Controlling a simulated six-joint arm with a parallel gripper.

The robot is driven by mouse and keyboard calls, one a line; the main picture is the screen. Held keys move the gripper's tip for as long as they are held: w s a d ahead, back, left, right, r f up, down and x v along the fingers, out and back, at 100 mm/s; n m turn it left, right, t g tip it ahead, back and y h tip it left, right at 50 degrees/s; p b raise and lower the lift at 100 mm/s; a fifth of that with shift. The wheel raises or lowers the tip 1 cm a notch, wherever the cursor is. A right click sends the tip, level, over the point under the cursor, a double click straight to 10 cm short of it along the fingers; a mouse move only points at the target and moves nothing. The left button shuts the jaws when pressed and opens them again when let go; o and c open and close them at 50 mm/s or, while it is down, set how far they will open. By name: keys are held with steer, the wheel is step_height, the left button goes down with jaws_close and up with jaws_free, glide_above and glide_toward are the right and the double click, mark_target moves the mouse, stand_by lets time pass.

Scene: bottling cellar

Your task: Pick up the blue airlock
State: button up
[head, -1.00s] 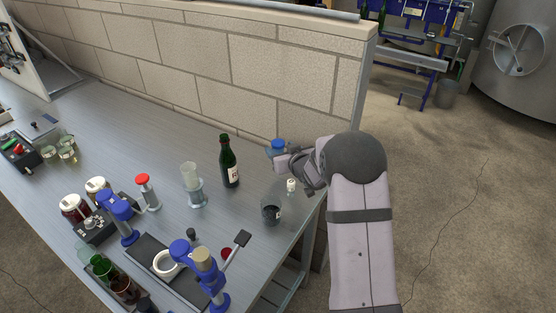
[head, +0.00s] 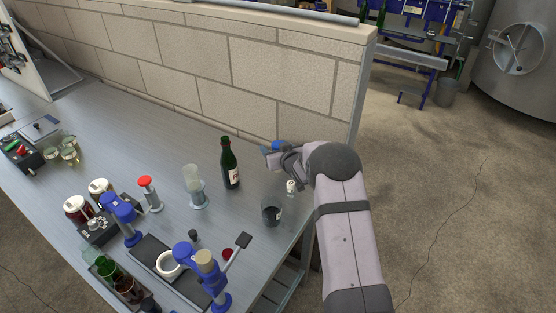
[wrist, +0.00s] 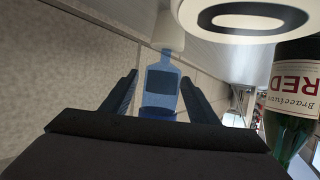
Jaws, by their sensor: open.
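The blue airlock (wrist: 160,79) is a see-through blue piece with a darker block inside and a pale part above it in the wrist view. It lies between the two dark fingers of my gripper (wrist: 159,97), which stand apart on either side of it. I cannot tell whether either finger touches it. In the head view my gripper (head: 272,155) is at the back right of the bench, near the wall, and a bit of the blue airlock (head: 278,146) shows behind it. The rest is hidden by my gripper.
A dark green bottle (head: 229,160) stands left of my gripper; its label (wrist: 292,92) shows at right in the wrist view. A glass of dark liquid (head: 271,214) stands nearer. The block wall (head: 290,90) runs close behind.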

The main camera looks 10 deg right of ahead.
steer(key=shift+w, duration=0.1)
steer(key=c, duration=1.1)
steer(key=shift+r, duration=0.1)
